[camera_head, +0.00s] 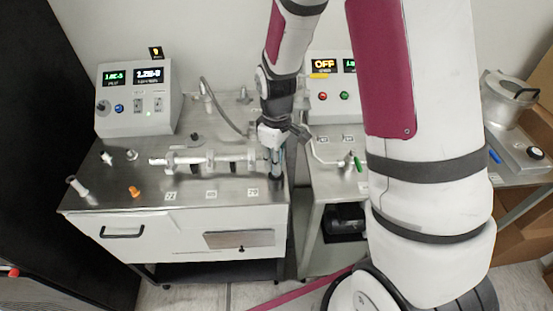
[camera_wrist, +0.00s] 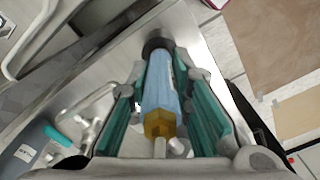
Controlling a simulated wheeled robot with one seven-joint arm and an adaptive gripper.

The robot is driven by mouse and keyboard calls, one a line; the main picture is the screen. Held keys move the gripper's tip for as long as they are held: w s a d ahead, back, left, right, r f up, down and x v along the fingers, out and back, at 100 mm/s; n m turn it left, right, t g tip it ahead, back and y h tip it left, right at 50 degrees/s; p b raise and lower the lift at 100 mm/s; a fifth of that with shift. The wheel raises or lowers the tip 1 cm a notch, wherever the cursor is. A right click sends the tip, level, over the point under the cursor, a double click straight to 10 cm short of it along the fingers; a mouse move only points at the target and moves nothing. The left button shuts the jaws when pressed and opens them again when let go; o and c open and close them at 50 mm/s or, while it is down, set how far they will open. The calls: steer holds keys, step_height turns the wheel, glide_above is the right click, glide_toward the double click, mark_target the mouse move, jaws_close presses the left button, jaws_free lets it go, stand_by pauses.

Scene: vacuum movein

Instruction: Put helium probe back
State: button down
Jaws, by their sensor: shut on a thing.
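The helium probe (camera_wrist: 160,88) has a blue body and a gold, faceted near end. My gripper (camera_head: 274,146) is shut on it, with green finger pads on both sides in the wrist view. The probe (camera_head: 277,163) points down at the right front corner of the steel bench. Its far end meets a dark round holder (camera_wrist: 157,43), which also shows in the head view (camera_head: 276,183). I cannot tell how deep the probe sits in it.
The steel bench (camera_head: 221,196) carries a horizontal pipe assembly (camera_head: 205,160) just left of my gripper. An orange-capped fitting (camera_head: 135,191) stands at its left. A display box (camera_head: 138,98) is behind. A second bench (camera_head: 337,177) with a green-handled valve (camera_head: 355,162) stands right, across a narrow gap.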

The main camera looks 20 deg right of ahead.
steer(key=shift+f, duration=0.15)
steer(key=shift+f, duration=0.2)
steer(key=c, duration=1.5)
jaws_free()
steer(key=shift+f, duration=0.1)
steer(key=shift+o, duration=0.2)
step_height(320, 180, up, 13)
steer(key=shift+r+b, duration=0.1)
steer(key=shift+b, duration=0.6)
steer(key=s+r+m+t, duration=0.5)
steer(key=s+r+m, duration=0.2)
steer(key=s+r, duration=0.8)
steer(key=shift+s+r+m+t, duration=0.15)
steer(key=shift+s+m+t, duration=0.15)
steer(key=shift+s, duration=0.85)
